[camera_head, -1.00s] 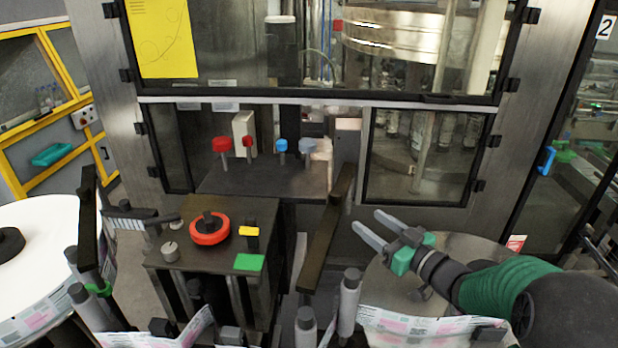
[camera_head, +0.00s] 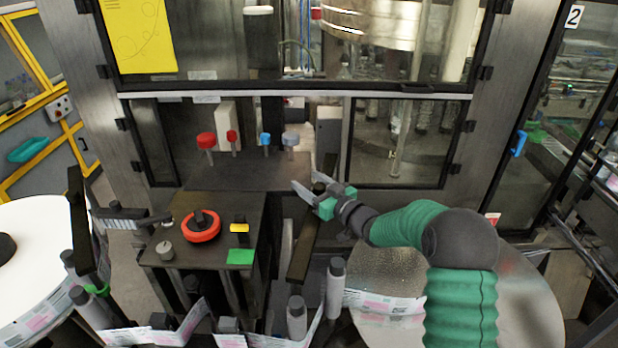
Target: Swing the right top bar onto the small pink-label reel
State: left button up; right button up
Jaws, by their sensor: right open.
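The right top bar (camera_head: 304,243) is a long dark bar. It slants from near the machine's shelf down to the grey posts in front. My right gripper (camera_head: 308,184), with grey fingers and green pads, is open at the bar's far upper end. One finger is left of the bar and the other overlaps it in the picture; I cannot tell whether they touch it. The small reel at the right shows a pale round top (camera_head: 535,305) and pink-printed label web (camera_head: 385,304) at its left. My arm covers much of it. My left gripper is not in view.
A control box with a red-ringed knob (camera_head: 201,227) stands left of the bar. Red and blue knobs (camera_head: 265,139) rise from the shelf behind. Grey rollers (camera_head: 336,285) stand at the bar's near end. A large white reel (camera_head: 40,235) is at the left.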

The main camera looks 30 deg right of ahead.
jog(key=shift+s+r, duration=0.2)
jog(key=shift+r, duration=0.1)
jog(key=shift+d+f, duration=0.2)
jog(key=shift+d, duration=0.4)
jog(key=c, duration=0.6)
jog(key=shift+c, duration=1.2)
jog(key=shift+a+r, duration=0.1)
jog(key=shift+a, duration=0.2)
grip_shut()
